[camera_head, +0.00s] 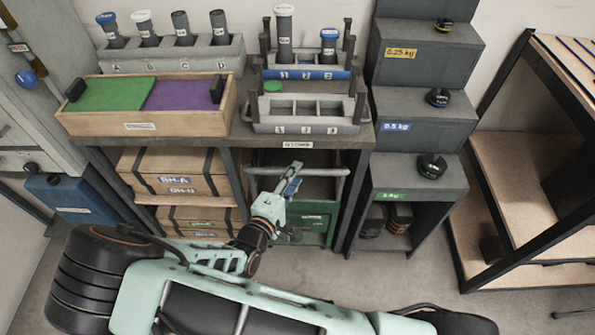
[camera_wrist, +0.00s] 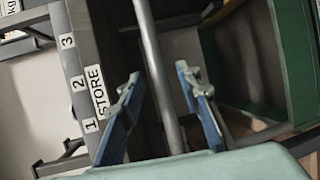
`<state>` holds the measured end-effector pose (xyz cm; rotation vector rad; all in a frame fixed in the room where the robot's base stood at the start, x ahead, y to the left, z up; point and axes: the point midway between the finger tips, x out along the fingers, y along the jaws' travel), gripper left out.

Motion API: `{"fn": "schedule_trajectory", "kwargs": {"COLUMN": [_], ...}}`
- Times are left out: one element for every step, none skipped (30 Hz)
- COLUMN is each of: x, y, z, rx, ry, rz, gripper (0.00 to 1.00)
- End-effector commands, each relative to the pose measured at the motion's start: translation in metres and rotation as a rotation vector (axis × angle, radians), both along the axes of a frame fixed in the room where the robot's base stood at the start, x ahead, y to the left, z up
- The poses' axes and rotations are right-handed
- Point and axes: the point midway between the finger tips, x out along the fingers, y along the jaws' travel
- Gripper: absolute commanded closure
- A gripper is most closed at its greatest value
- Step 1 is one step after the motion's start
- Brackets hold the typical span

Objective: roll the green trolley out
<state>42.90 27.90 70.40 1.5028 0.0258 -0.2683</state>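The green trolley (camera_head: 318,210) stands under the bench, in the bay below the STORE label. Its grey handle bar (camera_head: 325,171) runs across the front of that bay. The grey handle bar (camera_wrist: 158,65) runs between the fingers, with gaps on both sides. A green side of the trolley (camera_wrist: 293,60) shows at the right. My arm hides part of the trolley's front in the head view.
The bench (camera_head: 350,136) holds a wooden tray (camera_head: 135,125) and racks above the trolley. Grey stepped shelving (camera_head: 392,185) stands close on the right. Open floor (camera_head: 390,275) lies in front of the shelving.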

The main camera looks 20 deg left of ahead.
Motion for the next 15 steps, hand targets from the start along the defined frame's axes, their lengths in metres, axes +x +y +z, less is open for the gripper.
{"fn": "schedule_trajectory", "kwargs": {"x": [0.007,0.011,0.014,0.017,0.019,0.021,0.022,0.023,0.023,0.023,0.024,0.023,0.023,0.023,0.023], "y": [-0.001,-0.002,-0.003,-0.003,-0.003,-0.004,-0.004,-0.004,-0.004,-0.004,-0.004,-0.004,-0.004,-0.004,-0.004], "z": [-0.002,-0.003,-0.003,-0.003,-0.004,-0.004,-0.004,-0.005,-0.005,-0.005,-0.005,-0.005,-0.005,-0.005,-0.005], "rx": [-0.001,-0.001,0.000,0.000,-0.001,-0.001,-0.001,-0.001,-0.001,-0.001,-0.001,-0.001,-0.001,-0.001,-0.001], "ry": [-0.001,-0.001,-0.001,0.000,0.000,0.000,0.001,0.001,0.001,0.001,0.001,0.001,0.001,0.001,0.001], "rz": [0.000,-0.001,-0.001,-0.001,-0.001,0.000,0.000,0.000,0.000,0.001,0.001,0.001,0.001,0.001,0.000], "gripper": [0.68,0.68,0.68,0.68,0.68,0.68,0.68,0.68,0.68,0.68,0.68,0.68,0.68,0.68,0.68]}}
